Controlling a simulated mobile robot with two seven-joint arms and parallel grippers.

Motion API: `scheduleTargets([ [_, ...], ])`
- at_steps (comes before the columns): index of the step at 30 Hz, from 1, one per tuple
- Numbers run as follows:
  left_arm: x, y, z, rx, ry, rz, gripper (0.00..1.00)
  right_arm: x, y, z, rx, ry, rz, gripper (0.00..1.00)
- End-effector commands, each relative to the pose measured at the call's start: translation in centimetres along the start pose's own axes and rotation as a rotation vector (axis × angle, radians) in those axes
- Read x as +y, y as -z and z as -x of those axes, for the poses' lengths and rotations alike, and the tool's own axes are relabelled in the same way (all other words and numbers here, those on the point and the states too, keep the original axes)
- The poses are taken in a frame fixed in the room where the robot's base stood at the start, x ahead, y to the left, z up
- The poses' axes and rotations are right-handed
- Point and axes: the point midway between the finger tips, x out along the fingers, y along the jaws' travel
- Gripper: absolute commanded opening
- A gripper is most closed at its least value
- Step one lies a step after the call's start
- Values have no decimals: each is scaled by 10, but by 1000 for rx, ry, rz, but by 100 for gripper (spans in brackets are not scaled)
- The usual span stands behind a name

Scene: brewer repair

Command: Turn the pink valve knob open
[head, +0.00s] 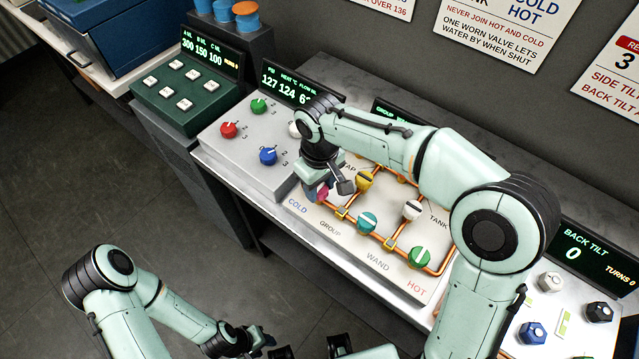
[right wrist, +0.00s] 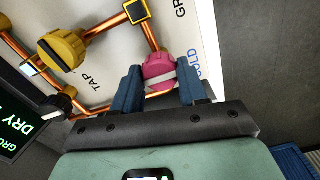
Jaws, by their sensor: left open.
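The pink valve knob (right wrist: 158,72), with a pale bar across its face, sits on the copper piping near the COLD label in the right wrist view. In the head view the knob (head: 322,193) is mostly hidden by my right gripper (head: 318,187). In the right wrist view the two blue fingers of my right gripper (right wrist: 160,88) stand on either side of the knob, very close to it. Whether both fingers press on it cannot be told. My left gripper (head: 307,350) is open at the bottom edge of the head view, away from the panel and partly cut off.
The pipe panel also bears a yellow knob (head: 365,181), a teal knob (head: 367,222), a white knob (head: 411,209) and a green knob (head: 419,257). A grey box (head: 250,160) with red, blue and green knobs stands to the left. The floor in front is clear.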

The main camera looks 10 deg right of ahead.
Motion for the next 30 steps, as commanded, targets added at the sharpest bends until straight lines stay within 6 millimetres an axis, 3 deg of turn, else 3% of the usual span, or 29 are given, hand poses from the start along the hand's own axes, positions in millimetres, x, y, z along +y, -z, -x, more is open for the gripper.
scheduleTargets([
  [1, 0, 0, 0, 0, 0, 0, 43, 0, 0, 0, 0, 0, 0, 25],
  [3, 0, 0, 0, 0, 0, 0, 43, 0, 0, 0, 0, 0, 0, 11],
  [17, 0, 0, 1, 1, 0, 0, 43, 0, 0, 1, 0, 0, -98, 11],
  [30, 1, 1, 3, 2, -1, -1, 43, 0, 0, 0, 0, -1, -479, 11],
])
